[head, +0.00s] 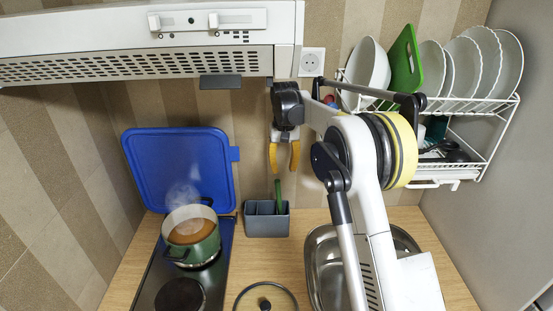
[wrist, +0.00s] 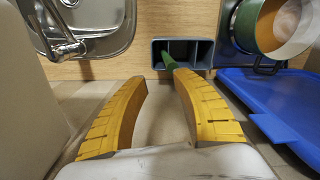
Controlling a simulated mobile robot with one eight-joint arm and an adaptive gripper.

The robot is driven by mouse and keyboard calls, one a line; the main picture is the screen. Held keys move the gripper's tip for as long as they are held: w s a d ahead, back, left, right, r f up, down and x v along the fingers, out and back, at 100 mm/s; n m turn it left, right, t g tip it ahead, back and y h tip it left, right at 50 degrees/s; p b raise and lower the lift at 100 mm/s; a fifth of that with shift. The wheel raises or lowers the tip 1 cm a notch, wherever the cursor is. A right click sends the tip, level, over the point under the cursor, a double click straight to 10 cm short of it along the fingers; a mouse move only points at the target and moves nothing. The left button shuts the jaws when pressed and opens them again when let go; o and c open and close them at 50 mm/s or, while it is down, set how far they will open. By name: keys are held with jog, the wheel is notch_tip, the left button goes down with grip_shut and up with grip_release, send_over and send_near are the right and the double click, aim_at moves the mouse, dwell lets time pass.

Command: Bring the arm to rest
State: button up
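My gripper (head: 284,168) hangs fingers-down in front of the back wall, above the grey caddy (head: 266,221). Its two yellow fingers are apart with nothing between them; the wrist view also shows the gap between the fingers (wrist: 160,78). My arm reaches up from the lower right, over the sink, and bends down at the wrist. The blue hob lid (head: 178,168) stands raised against the wall behind the hob (head: 215,272). A green pot (head: 192,246) with brown contents steams on the back of the hob. The pot (wrist: 268,32) and hob lid (wrist: 275,105) appear right in the wrist view.
A green-handled utensil (head: 278,194) stands in the caddy. A glass pan lid (head: 265,304) lies at the front counter edge. The sink (head: 322,262) is partly hidden by my arm. A dish rack (head: 466,106) with plates hangs right; a range hood (head: 140,50) is upper left.

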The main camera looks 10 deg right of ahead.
jog(key=s+r+t+b, duration=0.2)
jog(key=s+b, duration=0.3)
jog(key=s, duration=0.5)
jog(key=s+r+t+b, duration=0.2)
jog(key=s+b, duration=0.3)
jog(key=s, duration=0.5)
jog(key=s+f+t+b, duration=0.1)
jog(key=s+f+b, duration=0.3)
jog(key=s+f, duration=0.3)
jog(key=s+f+t+b, duration=0.2)
jog(key=s+f, duration=0.5)
jog(key=s, duration=0.5)
jog(key=shift+f+b, duration=0.35)
jog(key=shift+b, duration=0.55)
